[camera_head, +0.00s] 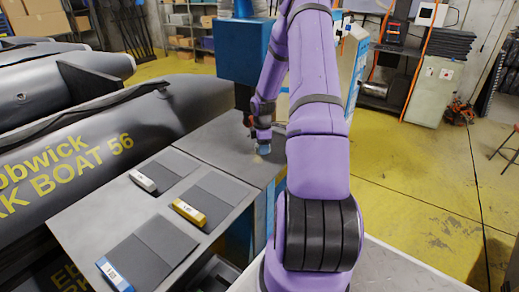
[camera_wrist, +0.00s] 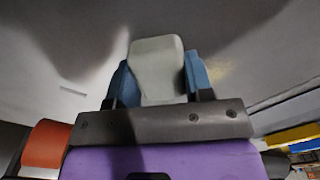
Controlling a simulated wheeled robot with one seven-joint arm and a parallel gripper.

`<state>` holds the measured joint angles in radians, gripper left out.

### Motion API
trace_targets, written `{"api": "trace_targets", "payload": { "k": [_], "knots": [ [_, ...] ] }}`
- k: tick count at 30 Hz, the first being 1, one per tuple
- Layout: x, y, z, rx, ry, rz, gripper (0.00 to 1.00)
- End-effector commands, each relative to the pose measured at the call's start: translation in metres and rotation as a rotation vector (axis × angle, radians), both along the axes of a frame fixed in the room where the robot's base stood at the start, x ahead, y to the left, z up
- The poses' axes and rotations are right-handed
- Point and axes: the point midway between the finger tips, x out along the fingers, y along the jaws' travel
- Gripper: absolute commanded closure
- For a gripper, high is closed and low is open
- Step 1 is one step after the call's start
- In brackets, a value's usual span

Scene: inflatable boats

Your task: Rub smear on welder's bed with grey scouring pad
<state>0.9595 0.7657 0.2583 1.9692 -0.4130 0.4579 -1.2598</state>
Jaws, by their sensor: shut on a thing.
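The welder's bed appears to be the grey flat top (camera_head: 215,138) at the far end of the bench. My gripper (camera_head: 263,147) is over its right side, pointing down, low and close to the surface. In the wrist view, my gripper (camera_wrist: 157,82) has its blue fingertips shut on a light grey block-like pad (camera_wrist: 156,62). Whether the pad touches the bed cannot be told. A faint yellowish patch (camera_wrist: 218,68), possibly the smear, shows on the grey surface right of the pad in the wrist view.
The nearer bench top holds dark mats with a white-labelled block (camera_head: 143,181), a yellow block (camera_head: 189,213) and a blue block (camera_head: 115,274). A grey inflatable boat (camera_head: 75,150) lies along the left. A blue machine (camera_head: 242,50) stands behind. The yellow floor at right is mostly clear.

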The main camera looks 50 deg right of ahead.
Motion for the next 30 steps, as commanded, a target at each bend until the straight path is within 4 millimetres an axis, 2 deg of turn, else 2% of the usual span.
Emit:
{"api": "trace_targets", "payload": {
  "k": [8, 21, 30],
  "knots": [
    [0.000, 0.001, -0.003, 0.001, 0.000, 0.001, 0.72],
    [-0.003, 0.033, -0.002, 0.003, 0.002, 0.003, 0.72],
    [-0.003, 0.043, -0.001, 0.002, 0.001, 0.002, 0.72]
  ]
}}
